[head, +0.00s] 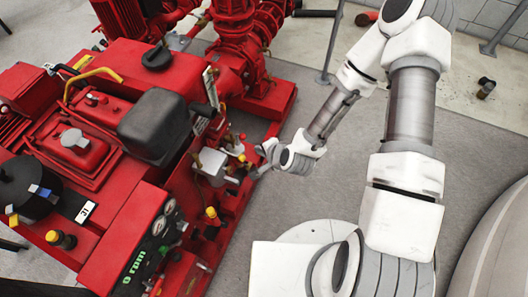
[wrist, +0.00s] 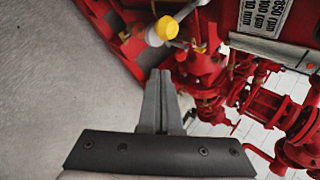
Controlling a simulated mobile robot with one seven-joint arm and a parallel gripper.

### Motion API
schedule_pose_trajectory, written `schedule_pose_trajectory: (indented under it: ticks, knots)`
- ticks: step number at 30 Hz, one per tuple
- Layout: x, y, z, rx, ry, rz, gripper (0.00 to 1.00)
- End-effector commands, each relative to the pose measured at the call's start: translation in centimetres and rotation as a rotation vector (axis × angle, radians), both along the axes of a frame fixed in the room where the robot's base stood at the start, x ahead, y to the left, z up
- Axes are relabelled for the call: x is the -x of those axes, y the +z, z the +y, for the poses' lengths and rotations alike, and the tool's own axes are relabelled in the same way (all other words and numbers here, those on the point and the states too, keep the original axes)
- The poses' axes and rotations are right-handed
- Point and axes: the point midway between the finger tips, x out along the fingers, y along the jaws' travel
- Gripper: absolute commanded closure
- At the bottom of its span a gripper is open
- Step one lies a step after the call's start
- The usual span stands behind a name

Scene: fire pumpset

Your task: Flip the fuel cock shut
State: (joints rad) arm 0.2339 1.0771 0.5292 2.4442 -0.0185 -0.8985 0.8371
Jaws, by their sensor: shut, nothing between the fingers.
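My gripper (head: 259,167) reaches in from the right to the side of the red pumpset. In the wrist view its fingers (wrist: 160,78) are closed together with nothing between them. Just beyond the fingertips, a yellow knob (wrist: 166,28) sits on a pale grey rod or lever; it also shows in the head view as a small yellow tip (head: 241,158). This looks like the fuel cock's handle, but I cannot be sure. The fingers appear close to it, with no clear contact. A grey metal block (head: 211,168) stands to the left of the gripper. The cock's body is not clearly visible.
The red engine (head: 90,140) with a black box-like cover (head: 155,125) fills the left. A gauge panel (head: 165,225) is in front and red pump pipes (head: 240,35) are behind. Another yellow-capped part (head: 211,213) stands nearer. Open grey floor (head: 300,200) lies to the right.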

Motion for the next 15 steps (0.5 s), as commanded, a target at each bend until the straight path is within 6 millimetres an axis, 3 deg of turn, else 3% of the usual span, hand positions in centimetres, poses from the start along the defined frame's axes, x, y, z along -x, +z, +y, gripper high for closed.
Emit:
schedule_pose_trajectory:
  ticks: [6, 15]
  knots:
    - [-2.5, -3.7, 1.9, 0.0, 0.001, -0.001, 1.0]
    - [-5.4, -4.1, 4.0, 0.001, 0.0, -0.001, 1.0]
